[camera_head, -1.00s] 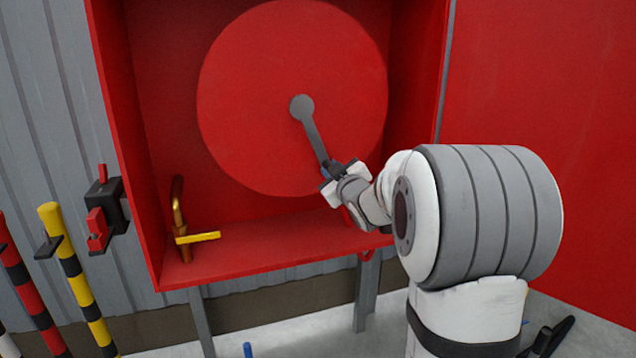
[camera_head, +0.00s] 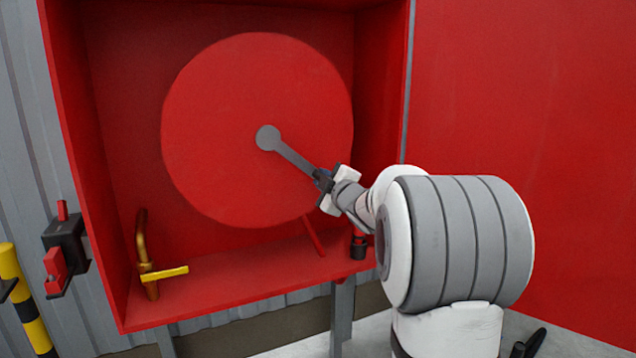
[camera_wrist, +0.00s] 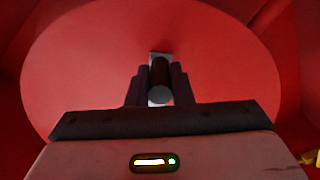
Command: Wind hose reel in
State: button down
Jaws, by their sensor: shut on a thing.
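The red hose reel (camera_head: 240,180) is a large disc inside the open red cabinet (camera_head: 110,150). A grey crank arm (camera_head: 292,154) runs from the reel's hub (camera_head: 268,138) down and to the right. My gripper (camera_head: 324,182) is at the crank's outer end, shut on the crank handle; the fingers mostly cover the handle in the head view. In the wrist view my gripper (camera_wrist: 159,88) has its two dark fingers on either side of the dark round crank handle (camera_wrist: 160,82), with the red reel (camera_wrist: 80,60) behind.
A brass pipe with a yellow lever (camera_head: 165,273) stands at the cabinet's lower left. A small black and red fitting (camera_head: 358,243) and a red bar (camera_head: 314,236) are at the lower right. A black and red box (camera_head: 62,252) is outside on the left wall.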

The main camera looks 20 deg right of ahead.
jog(key=c, duration=1.3)
grip_release()
jog(key=s+p, duration=0.1)
jog(key=s, duration=0.6)
jog(key=shift+s+d+p, duration=0.25)
jog(key=shift+s+p, duration=0.1)
jog(key=shift+s, duration=0.05)
